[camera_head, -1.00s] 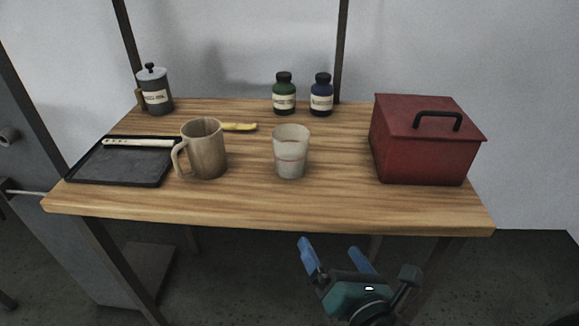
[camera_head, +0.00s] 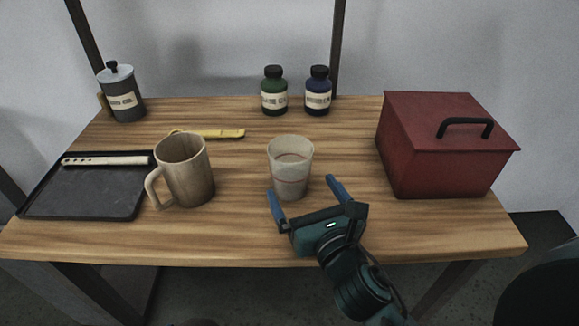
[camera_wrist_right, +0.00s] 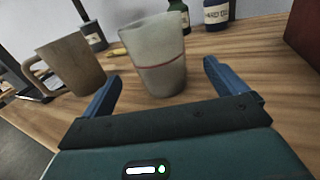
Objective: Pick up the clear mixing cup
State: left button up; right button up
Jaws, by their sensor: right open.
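The clear mixing cup (camera_head: 290,165) stands upright on the wooden table, a translucent cup with a thin red line around it. It also shows in the right wrist view (camera_wrist_right: 157,55), just ahead of the fingers. My right gripper (camera_head: 304,190) is open, its blue fingers pointing at the cup from the table's front side. In the right wrist view the cup appears between and a little beyond the two fingertips (camera_wrist_right: 162,75). I cannot tell whether a finger touches it. The gripper is empty. My left gripper is not in view.
A brown mug (camera_head: 184,172) stands left of the cup, and a red box (camera_head: 440,150) stands to the right. Green (camera_head: 274,92) and blue (camera_head: 318,92) bottles are behind. A dark tray (camera_head: 90,190), a grey canister (camera_head: 122,95) and a yellow-handled tool (camera_head: 222,134) are left.

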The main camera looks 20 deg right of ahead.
aim_at(283, 157)
jog(key=w, duration=0.8)
jog(key=shift+a+p, duration=0.35)
jog(key=shift+a, duration=0.05)
jog(key=c, duration=1.1)
jog(key=shift+c, duration=0.2)
jog(key=shift+r, duration=0.1)
